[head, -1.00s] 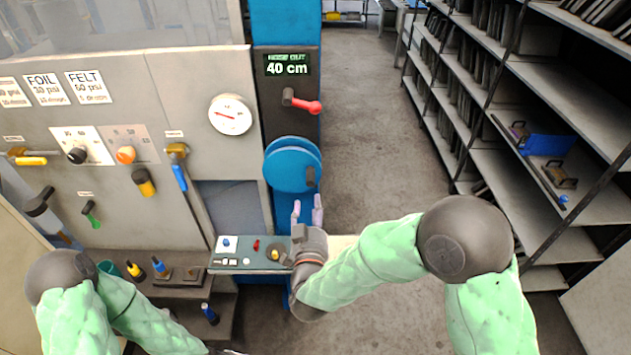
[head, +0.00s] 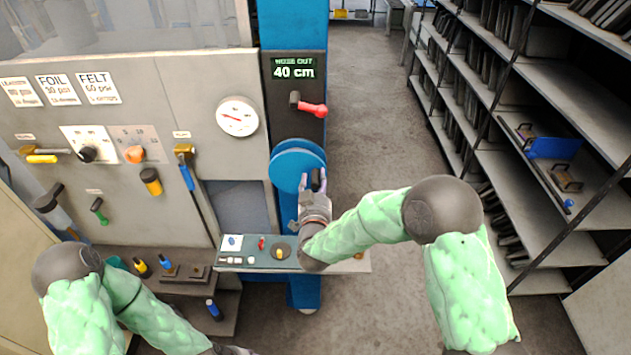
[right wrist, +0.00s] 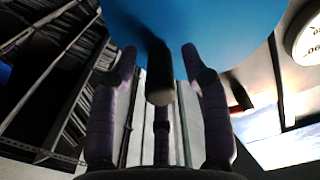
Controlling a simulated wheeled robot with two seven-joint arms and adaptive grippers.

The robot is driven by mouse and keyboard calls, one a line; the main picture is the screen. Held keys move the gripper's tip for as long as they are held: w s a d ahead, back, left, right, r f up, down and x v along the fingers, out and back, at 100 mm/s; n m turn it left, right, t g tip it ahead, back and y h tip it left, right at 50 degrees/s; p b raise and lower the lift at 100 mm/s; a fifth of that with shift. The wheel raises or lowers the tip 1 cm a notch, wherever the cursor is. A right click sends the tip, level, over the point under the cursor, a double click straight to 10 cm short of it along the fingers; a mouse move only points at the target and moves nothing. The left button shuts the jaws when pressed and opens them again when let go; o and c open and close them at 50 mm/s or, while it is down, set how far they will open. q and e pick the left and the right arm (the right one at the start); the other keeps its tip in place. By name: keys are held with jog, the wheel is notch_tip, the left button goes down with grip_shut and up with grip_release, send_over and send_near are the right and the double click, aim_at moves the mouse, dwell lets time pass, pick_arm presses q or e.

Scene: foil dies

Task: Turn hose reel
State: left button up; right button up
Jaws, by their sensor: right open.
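The blue hose reel (head: 290,168) is a round disc on the front of the blue column, below a black panel. Its dark crank handle (head: 316,180) sits at the reel's lower right. In the right wrist view the handle (right wrist: 160,88) points toward me between my fingers, with the blue reel (right wrist: 200,30) behind. My right gripper (head: 312,183) is open around the handle; I cannot tell whether a finger touches it. It also shows in the right wrist view (right wrist: 160,75). The display (head: 293,68) reads "HOSE OUT 40 cm". My left gripper is not clearly visible at the bottom edge.
A red-handled lever (head: 311,106) sticks out above the reel. A narrow shelf (head: 232,262) with small parts lies below it. The grey panel with gauge (head: 237,117) and valves is at left. Shelving (head: 560,75) stands at right, beyond open floor.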

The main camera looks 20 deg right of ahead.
grip_shut()
jog(key=shift+f+m+b, duration=0.55)
jog(key=shift+m+b, duration=0.6)
jog(key=shift+b, duration=1.05)
jog(key=shift+f+m+b, duration=0.6)
jog(key=shift+m+b, duration=0.5)
jog(key=shift+b, duration=1.1)
jog(key=shift+f+m+b, duration=0.55)
jog(key=shift+m+b, duration=0.6)
jog(key=shift+b, duration=1.05)
grip_release()
jog(key=shift+a, duration=0.1)
